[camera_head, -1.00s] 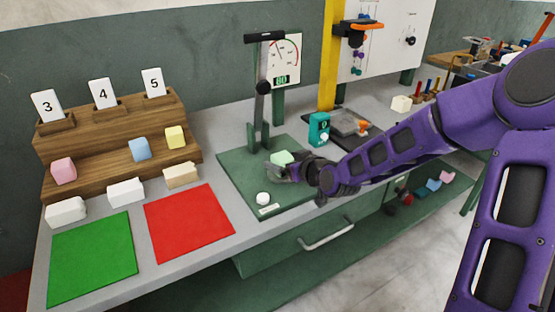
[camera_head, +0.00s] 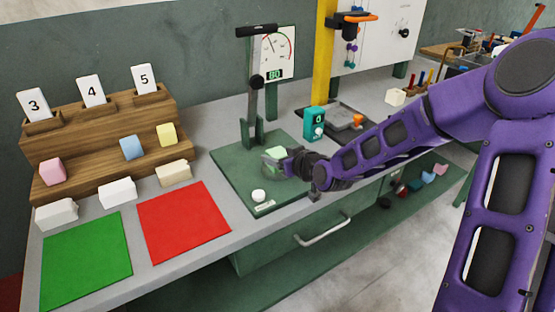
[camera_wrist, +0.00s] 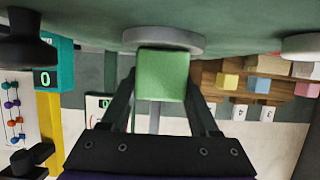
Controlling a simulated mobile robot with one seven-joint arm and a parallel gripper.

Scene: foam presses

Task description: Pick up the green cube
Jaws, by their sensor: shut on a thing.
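The pale green cube (camera_head: 275,153) is at the green press base in the head view, beneath the press column. In the wrist view the green cube (camera_wrist: 162,72) fills the space between the two dark fingers. My gripper (camera_head: 275,164) is shut on the cube, with one finger on each side of it in the wrist view (camera_wrist: 161,84). A round grey disc (camera_wrist: 163,39) shows right by the cube's far edge. I cannot tell whether the cube touches it. The gripper partly hides the cube in the head view.
The press lever (camera_head: 257,82) and dial (camera_head: 276,54) rise behind the gripper. A white knob (camera_head: 258,195) sits on the base's front. A teal box (camera_head: 314,124) stands to the right. Red (camera_head: 184,221) and green (camera_head: 86,262) mats and a wooden stepped rack (camera_head: 100,150) lie left.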

